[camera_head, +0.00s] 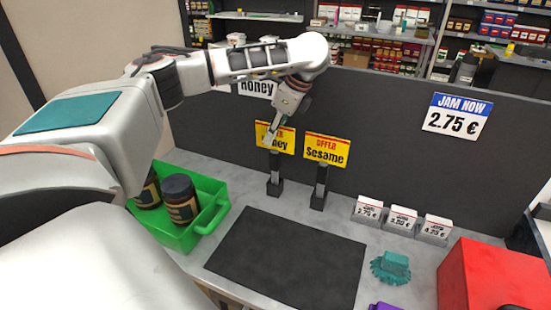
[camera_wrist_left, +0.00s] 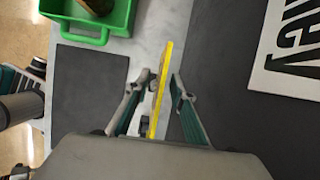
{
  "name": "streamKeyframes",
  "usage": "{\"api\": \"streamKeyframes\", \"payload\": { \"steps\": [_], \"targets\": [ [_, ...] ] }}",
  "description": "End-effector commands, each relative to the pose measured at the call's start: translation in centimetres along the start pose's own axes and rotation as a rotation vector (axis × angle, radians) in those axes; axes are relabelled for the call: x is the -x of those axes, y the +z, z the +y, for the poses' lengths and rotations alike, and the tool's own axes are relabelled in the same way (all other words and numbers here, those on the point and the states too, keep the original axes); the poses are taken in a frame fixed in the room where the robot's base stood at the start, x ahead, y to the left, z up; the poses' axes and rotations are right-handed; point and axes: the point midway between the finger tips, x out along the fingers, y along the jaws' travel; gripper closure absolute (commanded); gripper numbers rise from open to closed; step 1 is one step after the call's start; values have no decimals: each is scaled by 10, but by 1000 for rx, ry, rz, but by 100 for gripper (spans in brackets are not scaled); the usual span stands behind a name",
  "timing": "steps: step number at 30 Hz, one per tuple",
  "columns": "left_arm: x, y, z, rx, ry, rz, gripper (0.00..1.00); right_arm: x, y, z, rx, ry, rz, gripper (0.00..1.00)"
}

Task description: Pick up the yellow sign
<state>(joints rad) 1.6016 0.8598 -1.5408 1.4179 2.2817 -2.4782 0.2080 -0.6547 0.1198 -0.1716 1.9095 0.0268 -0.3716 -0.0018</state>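A yellow sign with a red "OFFER" band and the word "Honey" (camera_head: 283,141) stands upright in a small black holder (camera_head: 274,187) on the counter. My left gripper (camera_head: 271,137) is at its left part and hides some of the lettering. In the left wrist view the sign shows edge-on as a thin yellow strip (camera_wrist_left: 161,92). It lies between the two spread fingers of the left gripper (camera_wrist_left: 158,86), with a visible gap on each side. A second yellow sign, "Sesame" (camera_head: 326,150), stands in its own holder to the right. My right gripper is not seen.
A green crate (camera_head: 186,241) with dark jars stands at the left. A black mat (camera_head: 288,262) lies in front of the signs. White price blocks (camera_head: 402,219), a teal item (camera_head: 390,268) and a red box (camera_head: 488,275) are to the right. A dark panel (camera_head: 385,115) rises behind.

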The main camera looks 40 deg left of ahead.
Motion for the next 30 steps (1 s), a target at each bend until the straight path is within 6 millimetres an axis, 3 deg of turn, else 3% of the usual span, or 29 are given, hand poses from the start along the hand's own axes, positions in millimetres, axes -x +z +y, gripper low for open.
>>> {"api": "streamKeyframes", "payload": {
  "steps": [6,16,19,30],
  "targets": [
    [-28,-1,1,1,2,1,76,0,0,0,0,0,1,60],
    [-33,0,1,2,0,1,76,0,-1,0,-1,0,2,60],
    [-33,0,1,1,0,1,100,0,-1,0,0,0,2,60],
    [-33,0,0,2,-1,1,100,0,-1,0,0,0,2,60]
  ]
}}
